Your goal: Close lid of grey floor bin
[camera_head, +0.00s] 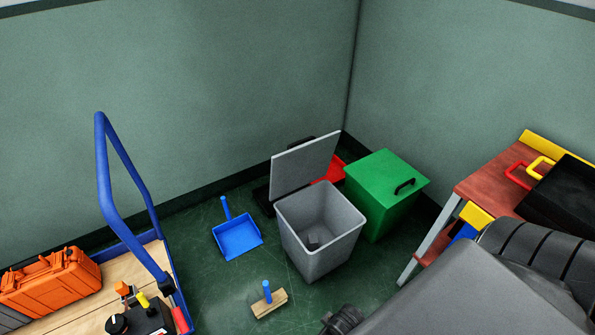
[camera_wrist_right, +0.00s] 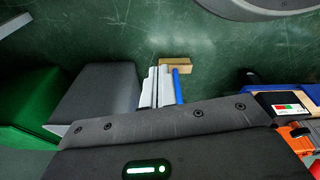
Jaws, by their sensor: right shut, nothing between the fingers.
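The grey floor bin (camera_head: 319,250) stands on the green floor in the head view. Its grey lid (camera_head: 305,165) is tilted up and open at the back rim, and a small dark item shows inside. The bin's grey side (camera_wrist_right: 97,95) also shows in the right wrist view, to the left of my right gripper. My right gripper (camera_wrist_right: 156,88) has pale fingers together and empty, apart from the bin in that view. In the head view my right arm fills the lower right, and the fingers do not show. My left gripper is not in view.
A green bin (camera_head: 383,200) with a shut lid stands right of the grey bin. A blue dustpan (camera_head: 238,238) and a wooden brush (camera_head: 269,303) lie to the left and in front. A blue-railed cart (camera_head: 75,305) is at left, a red-topped table (camera_head: 490,185) at right.

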